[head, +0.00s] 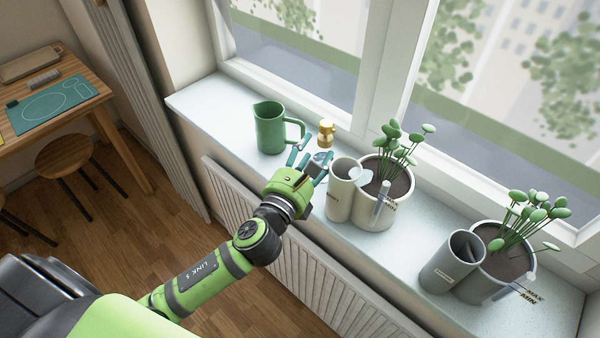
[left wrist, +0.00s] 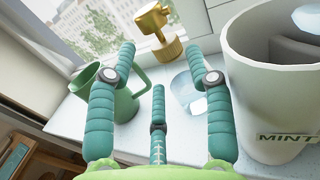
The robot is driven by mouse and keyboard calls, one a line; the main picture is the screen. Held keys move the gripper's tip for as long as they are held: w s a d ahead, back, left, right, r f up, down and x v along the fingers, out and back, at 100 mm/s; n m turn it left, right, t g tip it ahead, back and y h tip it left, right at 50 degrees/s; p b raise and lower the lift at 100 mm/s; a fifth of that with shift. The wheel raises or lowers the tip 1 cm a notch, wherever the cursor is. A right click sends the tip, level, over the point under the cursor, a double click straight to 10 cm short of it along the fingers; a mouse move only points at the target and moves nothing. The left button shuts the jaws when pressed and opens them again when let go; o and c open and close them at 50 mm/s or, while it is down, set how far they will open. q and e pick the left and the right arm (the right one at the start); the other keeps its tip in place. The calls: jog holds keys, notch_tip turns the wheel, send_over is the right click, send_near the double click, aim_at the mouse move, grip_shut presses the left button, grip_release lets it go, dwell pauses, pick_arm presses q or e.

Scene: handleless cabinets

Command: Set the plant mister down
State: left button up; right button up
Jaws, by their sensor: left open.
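The plant mister's brass top (head: 326,133) shows above the window sill, just beyond my left gripper (head: 308,162). In the left wrist view the brass top (left wrist: 158,28) stands past the fingertips, between the two outer fingers. A clear, glassy shape (left wrist: 187,88) shows below it, partly behind the right-hand finger; I cannot tell clearly whether it is the mister's body. My left gripper is open, its three teal fingers spread, and nothing is clearly held between them. The mister looks upright. Its base is hard to make out. My right gripper is not in view.
A green jug (head: 270,128) stands on the sill (head: 215,100) left of the gripper. A pale cup (head: 340,190) and potted plant (head: 378,205) stand close on the right. Another cup (head: 448,265) and plant pot (head: 497,270) are farther right. A radiator (head: 290,260) is below.

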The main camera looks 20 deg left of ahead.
pick_arm(q)
jog(key=s+b, duration=0.1)
jog(key=s, duration=0.6)
jog(key=shift+a, duration=0.2)
jog(key=shift+w, duration=0.1)
dwell(1.6)
